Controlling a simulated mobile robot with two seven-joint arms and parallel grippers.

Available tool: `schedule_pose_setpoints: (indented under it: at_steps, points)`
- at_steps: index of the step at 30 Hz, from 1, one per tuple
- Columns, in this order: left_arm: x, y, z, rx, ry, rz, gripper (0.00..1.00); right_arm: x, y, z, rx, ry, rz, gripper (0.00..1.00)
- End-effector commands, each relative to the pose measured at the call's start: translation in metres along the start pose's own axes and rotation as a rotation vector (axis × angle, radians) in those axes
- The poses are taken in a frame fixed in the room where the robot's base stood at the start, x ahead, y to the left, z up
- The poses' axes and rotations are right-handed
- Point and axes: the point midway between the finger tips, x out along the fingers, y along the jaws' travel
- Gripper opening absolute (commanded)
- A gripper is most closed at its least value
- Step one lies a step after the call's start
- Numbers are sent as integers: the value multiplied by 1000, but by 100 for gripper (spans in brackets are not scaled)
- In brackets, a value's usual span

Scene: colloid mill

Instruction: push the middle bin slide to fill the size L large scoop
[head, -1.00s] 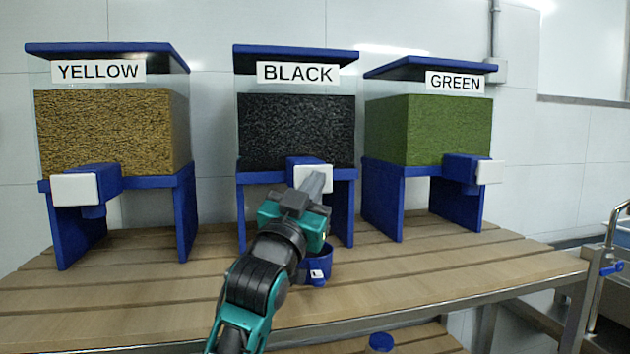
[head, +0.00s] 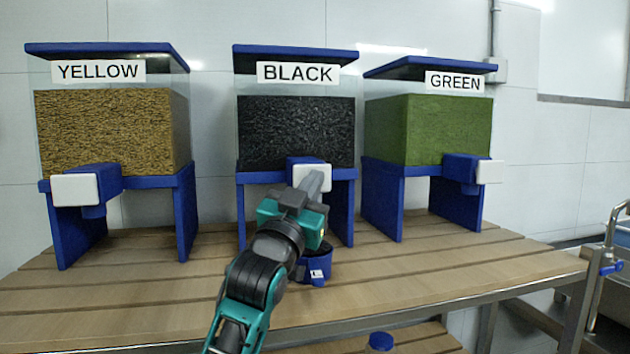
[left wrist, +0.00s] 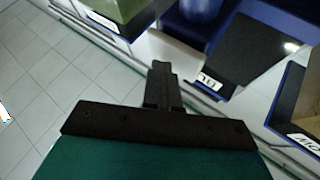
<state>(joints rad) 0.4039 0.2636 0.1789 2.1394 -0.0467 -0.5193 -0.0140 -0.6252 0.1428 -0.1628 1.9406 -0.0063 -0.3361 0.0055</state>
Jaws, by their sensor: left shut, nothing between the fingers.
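The middle bin, labelled BLACK (head: 297,128), holds black granules on a blue stand. The white end plate of its slide (head: 325,176) faces me. My left gripper (head: 314,183) is shut and empty, its fingertips in front of this plate, apparently against it. In the left wrist view the shut fingers (left wrist: 160,80) point at the white plate (left wrist: 172,50). The blue scoop (head: 315,268) stands on the table under the slide, partly hidden by my gripper; its visible opening looks dark. The small mark on its side is too small to read.
The YELLOW bin (head: 115,130) stands to the left and the GREEN bin (head: 430,130) to the right, each with its own slide. The slatted wooden table (head: 450,270) is clear in front. A blue-capped item (head: 380,341) is below the table edge.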

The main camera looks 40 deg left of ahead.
Motion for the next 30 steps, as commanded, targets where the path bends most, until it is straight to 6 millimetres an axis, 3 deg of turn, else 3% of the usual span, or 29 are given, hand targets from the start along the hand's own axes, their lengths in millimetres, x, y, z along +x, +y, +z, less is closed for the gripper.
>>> schedule_pose_setpoints:
  at_steps: [30]
  points:
    - [-20,14,-14,0,-1,0,0,-2,0,-3,0,0,0,0]
